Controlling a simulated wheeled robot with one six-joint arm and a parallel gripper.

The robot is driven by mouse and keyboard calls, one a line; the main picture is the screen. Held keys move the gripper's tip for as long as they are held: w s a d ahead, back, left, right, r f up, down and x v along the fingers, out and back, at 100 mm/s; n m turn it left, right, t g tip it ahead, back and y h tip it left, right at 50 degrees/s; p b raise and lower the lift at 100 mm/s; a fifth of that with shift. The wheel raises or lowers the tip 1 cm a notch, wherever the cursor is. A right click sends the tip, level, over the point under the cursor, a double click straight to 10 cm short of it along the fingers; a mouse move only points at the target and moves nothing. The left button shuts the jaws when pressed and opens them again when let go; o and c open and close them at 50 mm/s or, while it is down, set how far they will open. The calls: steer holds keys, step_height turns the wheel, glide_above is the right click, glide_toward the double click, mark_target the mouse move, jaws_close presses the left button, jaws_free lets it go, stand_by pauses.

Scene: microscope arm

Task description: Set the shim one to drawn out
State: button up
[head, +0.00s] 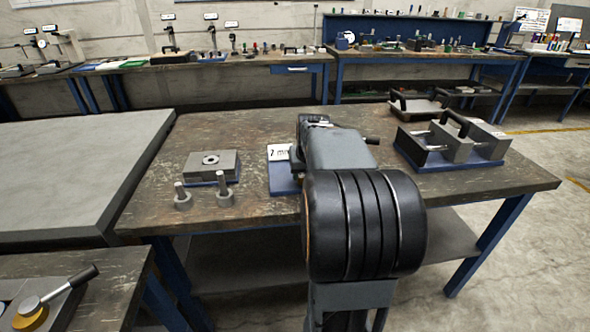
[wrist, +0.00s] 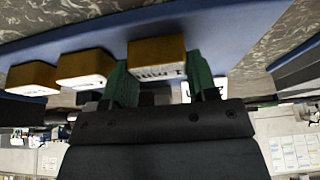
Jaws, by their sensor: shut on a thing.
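In the wrist view, a brass-coloured block with a white label that seems to read "1 mm" upside down, which I take as shim one (wrist: 157,50), sits between the two green fingers of my gripper (wrist: 158,78). The fingers are shut on it. Two similar brass blocks, a near one (wrist: 85,66) and a far one (wrist: 32,76), stand to its left along a blue base (wrist: 225,30). How far shim one stands out of its place cannot be told. In the head view my arm hides the shims and gripper; only part of the blue base (head: 284,181) shows.
A white "7 mm" sign (head: 281,152) stands by the blue base. Left of it on the table (head: 160,205) are a grey block with a hole (head: 211,166) and two grey pegs (head: 183,198). A fixture with black handles (head: 455,145) stands at right. The table's front left is bare.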

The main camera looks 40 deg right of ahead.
steer(key=shift+s+a+f, duration=0.1)
steer(key=shift+s, duration=0.05)
steer(key=o, duration=1.3)
steer(key=shift+r, duration=0.2)
steer(key=shift+s+a+r+p, duration=0.15)
steer(key=shift+r+p, duration=0.4)
steer(key=p+v, duration=0.4)
steer(key=v, duration=0.2)
steer(key=shift+s+r, duration=0.2)
steer(key=shift+r, duration=0.05)
steer(key=shift+a, duration=0.15)
